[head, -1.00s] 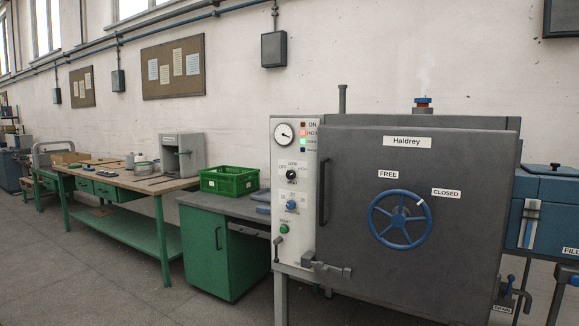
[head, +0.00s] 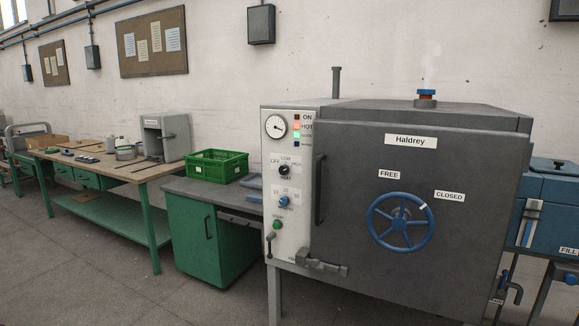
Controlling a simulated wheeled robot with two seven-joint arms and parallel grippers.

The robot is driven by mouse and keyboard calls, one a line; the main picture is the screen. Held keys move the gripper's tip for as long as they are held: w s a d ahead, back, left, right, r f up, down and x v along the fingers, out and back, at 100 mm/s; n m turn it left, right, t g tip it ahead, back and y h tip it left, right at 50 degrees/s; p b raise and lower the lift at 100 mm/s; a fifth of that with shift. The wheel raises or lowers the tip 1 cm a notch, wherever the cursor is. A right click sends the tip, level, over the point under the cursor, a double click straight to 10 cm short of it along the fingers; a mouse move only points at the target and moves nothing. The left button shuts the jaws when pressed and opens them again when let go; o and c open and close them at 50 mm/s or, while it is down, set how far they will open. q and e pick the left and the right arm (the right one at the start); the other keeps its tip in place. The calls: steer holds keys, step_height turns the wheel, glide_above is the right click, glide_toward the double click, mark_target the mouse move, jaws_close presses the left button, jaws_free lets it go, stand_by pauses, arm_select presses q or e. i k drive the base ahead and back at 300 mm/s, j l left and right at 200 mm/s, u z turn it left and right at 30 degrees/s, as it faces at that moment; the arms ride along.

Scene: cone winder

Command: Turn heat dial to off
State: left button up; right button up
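The heat dial (head: 284,171) is a small black knob on the white control panel (head: 276,224) at the left of the grey Haldrey machine. The labels OFF, LOW and HIGH stand around it. Its pointer is too small to read surely. Above it are a round gauge (head: 276,126) and a column of indicator lamps (head: 296,127) beside ON and HOT; a red and a green one look lit. A blue dial (head: 283,202) and a green button (head: 277,225) sit below it. Neither of my grippers is in view.
The machine's grey door (head: 350,210) has a blue handwheel (head: 400,222) between FREE and CLOSED labels. A latch (head: 322,264) juts out at its lower left. A green crate (head: 218,167) stands on the bench to the left. Open floor lies in front of the benches.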

mark_target(284, 169)
steer(key=i+j+z, duration=0.15)
steer(key=i+j, duration=0.2)
steer(key=i, duration=0.15)
steer(key=i+j+z, duration=0.15)
steer(key=i+j, duration=0.2)
steer(key=i+j+z, duration=0.2)
steer(key=i+j, duration=0.25)
steer(key=i+j+z, duration=0.15)
steer(key=i+j, duration=0.35)
steer(key=i+j+z, duration=0.15)
steer(key=i+j, duration=0.25)
steer(key=j, duration=0.2)
steer(key=i+j+z, duration=0.15)
steer(key=i+j, duration=0.2)
steer(key=j, duration=0.2)
